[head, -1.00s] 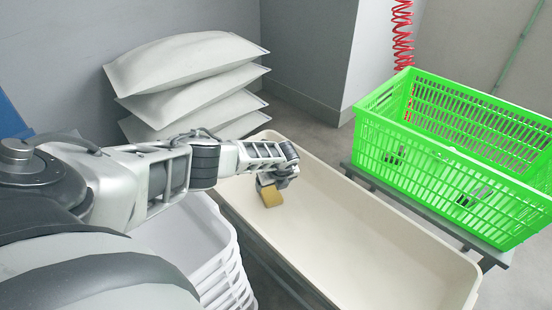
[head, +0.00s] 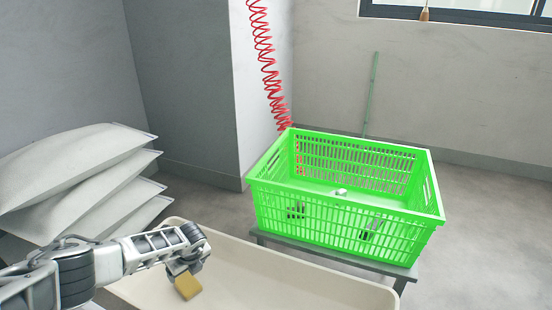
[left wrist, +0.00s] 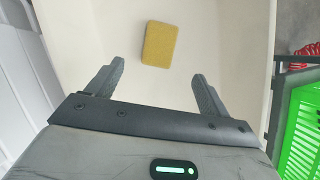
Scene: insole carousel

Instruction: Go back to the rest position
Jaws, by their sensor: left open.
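My left gripper (head: 182,266) hangs over the cream tray (head: 290,278) in the head view. In the left wrist view its two fingers (left wrist: 158,72) are spread with nothing between them. A yellow block like a sponge (head: 187,286) shows just below the gripper in the head view. In the left wrist view the same yellow block (left wrist: 159,44) lies in the tray, beyond the fingertips and apart from them. My right gripper is in neither view.
A green crate (head: 340,222) with a few small items stands on a grey stand (head: 330,255) behind the tray. Stacked pale sacks (head: 80,160) are at the left. A red coiled hose (head: 265,60) hangs by the wall corner. The floor at the right is clear.

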